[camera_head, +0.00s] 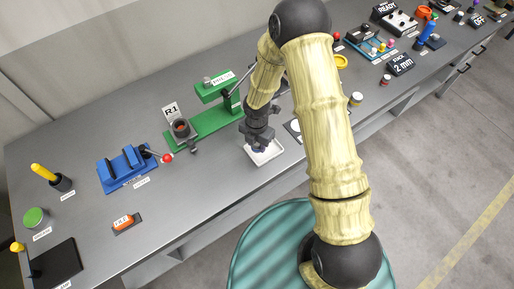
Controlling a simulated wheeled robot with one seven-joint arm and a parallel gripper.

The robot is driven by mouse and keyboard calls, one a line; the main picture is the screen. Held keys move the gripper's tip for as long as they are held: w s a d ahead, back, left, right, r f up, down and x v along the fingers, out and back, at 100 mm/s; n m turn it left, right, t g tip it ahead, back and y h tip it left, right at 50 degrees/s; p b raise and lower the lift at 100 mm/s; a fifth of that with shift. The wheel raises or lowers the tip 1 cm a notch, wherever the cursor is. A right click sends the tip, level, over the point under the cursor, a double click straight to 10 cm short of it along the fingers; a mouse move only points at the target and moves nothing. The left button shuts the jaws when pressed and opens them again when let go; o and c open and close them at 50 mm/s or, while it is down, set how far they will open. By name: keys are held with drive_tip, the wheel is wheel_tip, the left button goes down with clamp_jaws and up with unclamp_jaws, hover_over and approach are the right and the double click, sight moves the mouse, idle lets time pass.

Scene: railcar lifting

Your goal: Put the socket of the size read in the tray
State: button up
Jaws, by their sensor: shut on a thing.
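A small white tray (275,155) lies on the grey bench near its front edge, at the middle of the view. My gripper (260,147) points down over the tray and is shut on a small dark socket. The socket is mostly hidden by the fingers, and its size mark cannot be read. I cannot tell whether it touches the tray floor.
A green stand (215,119) with a dark cup marked R1 (181,128) is left of my gripper. A blue vise (127,168) with a red-knobbed lever stands further left. Several small items crowd the bench's right end.

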sight(257, 149)
drive_tip(key=shift+w+f, duration=0.1)
drive_tip(key=shift+f, duration=0.05)
drive_tip(key=shift+f+p, duration=0.55)
drive_tip(key=shift+f, duration=1.55)
drive_tip(key=shift+f, duration=0.15)
drive_tip(key=o, duration=0.9)
drive_tip(key=shift+c, duration=0.2)
drive_tip(key=shift+w, duration=0.1)
